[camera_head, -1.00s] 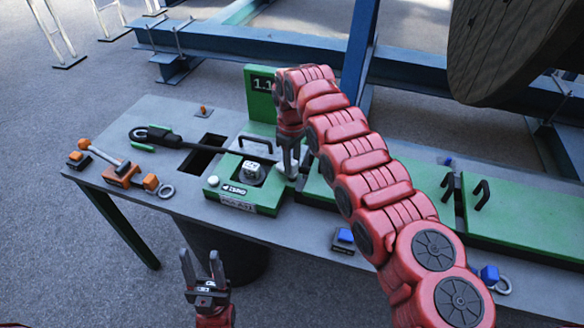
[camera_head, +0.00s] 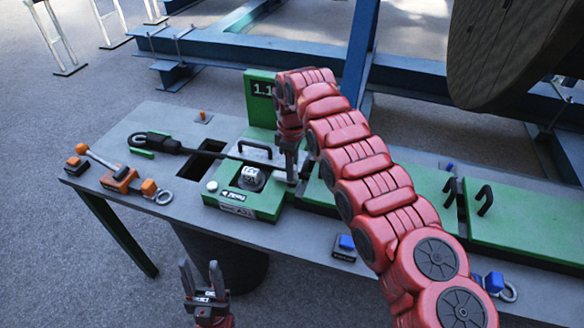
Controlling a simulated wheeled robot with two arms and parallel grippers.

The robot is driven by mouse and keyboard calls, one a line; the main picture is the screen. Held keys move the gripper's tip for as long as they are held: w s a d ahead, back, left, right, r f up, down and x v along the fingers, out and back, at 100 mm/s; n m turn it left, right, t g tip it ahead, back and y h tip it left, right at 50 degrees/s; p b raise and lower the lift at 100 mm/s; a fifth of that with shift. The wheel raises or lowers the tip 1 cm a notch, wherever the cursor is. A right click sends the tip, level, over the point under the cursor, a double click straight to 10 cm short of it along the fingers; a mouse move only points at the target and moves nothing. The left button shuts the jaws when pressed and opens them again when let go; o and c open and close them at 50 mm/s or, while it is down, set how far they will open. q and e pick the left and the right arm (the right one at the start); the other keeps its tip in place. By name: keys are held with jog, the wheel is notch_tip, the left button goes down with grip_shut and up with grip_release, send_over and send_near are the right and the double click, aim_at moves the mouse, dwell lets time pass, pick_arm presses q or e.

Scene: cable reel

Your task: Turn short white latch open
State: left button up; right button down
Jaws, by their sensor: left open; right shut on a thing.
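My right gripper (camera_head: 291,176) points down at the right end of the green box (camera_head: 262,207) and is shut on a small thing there. I take that thing to be the short white latch, but the fingers hide most of it. A grey and white round part (camera_head: 250,177) with dark markings sits on the box, left of the gripper. A small white button (camera_head: 212,186) is at the box's left corner. My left gripper (camera_head: 201,276) is open and empty, in front of the table's near edge.
An upright green panel marked 1.1 (camera_head: 261,98) stands behind the box. A black-handled tool (camera_head: 158,142) lies to the left by a rectangular opening (camera_head: 199,163). Orange-ended parts (camera_head: 120,179) lie at the table's left. A blue block (camera_head: 346,242) sits near the front edge. A large reel (camera_head: 510,50) hangs at the back right.

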jog(key=c, duration=0.6)
grip_release()
jog(key=shift+o, duration=0.2)
notch_tip(320, 180, up, 3)
jog(key=shift+r, duration=0.1)
notch_tip(320, 180, up, 5)
jog(key=shift+a+f+p, duration=0.1)
jog(key=shift+a+p, duration=0.05)
jog(key=shift+p, duration=0.55)
notch_tip(320, 180, up, 9)
jog(key=p, duration=0.8)
jog(key=shift+r+p, duration=0.2)
jog(key=shift+p, duration=0.15)
jog(key=shift+f, duration=0.1)
